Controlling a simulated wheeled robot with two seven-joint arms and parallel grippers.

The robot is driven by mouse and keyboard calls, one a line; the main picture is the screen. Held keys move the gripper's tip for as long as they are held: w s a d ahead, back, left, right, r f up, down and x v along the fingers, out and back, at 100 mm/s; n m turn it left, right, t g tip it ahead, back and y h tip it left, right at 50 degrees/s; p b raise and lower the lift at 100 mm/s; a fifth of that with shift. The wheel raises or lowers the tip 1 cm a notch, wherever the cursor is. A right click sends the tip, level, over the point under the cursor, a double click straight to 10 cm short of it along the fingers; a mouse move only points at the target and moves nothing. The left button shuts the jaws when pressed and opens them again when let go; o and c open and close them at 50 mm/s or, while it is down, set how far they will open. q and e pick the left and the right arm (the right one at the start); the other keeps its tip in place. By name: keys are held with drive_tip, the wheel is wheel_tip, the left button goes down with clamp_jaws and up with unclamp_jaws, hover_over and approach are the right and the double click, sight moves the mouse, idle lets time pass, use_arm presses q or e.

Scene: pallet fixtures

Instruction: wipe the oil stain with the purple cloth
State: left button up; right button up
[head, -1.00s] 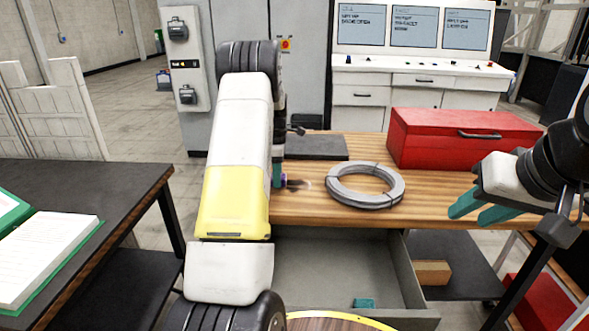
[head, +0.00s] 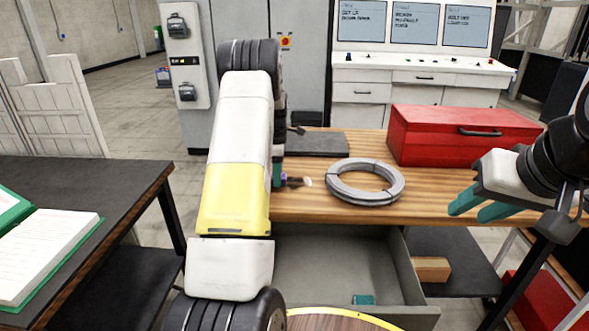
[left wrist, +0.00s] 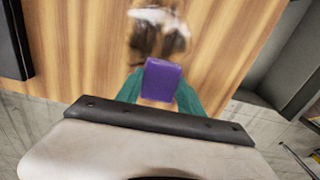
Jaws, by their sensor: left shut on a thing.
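The purple cloth (left wrist: 162,80) is a small folded pad between the teal fingers of my left gripper (left wrist: 159,92), which is shut on it. In the head view, only a sliver of the cloth (head: 284,177) shows beside my left arm, low at the wooden tabletop; I cannot tell if it touches. The oil stain (left wrist: 158,38) is a dark brown smear with a pale patch, just beyond the cloth. In the head view the stain (head: 296,182) lies right of the cloth. My right gripper (head: 481,207) is empty, its fingers apart, right of the table.
A grey cable coil (head: 365,182) lies right of the stain. A red toolbox (head: 455,138) stands at the back right and a dark flat plate (head: 316,143) behind. An open grey drawer (head: 330,262) juts out below the tabletop. A dark table (head: 85,190) stands left.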

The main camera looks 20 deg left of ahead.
sight(313, 182)
use_arm(q)
drive_tip(key=shift+f, duration=0.5)
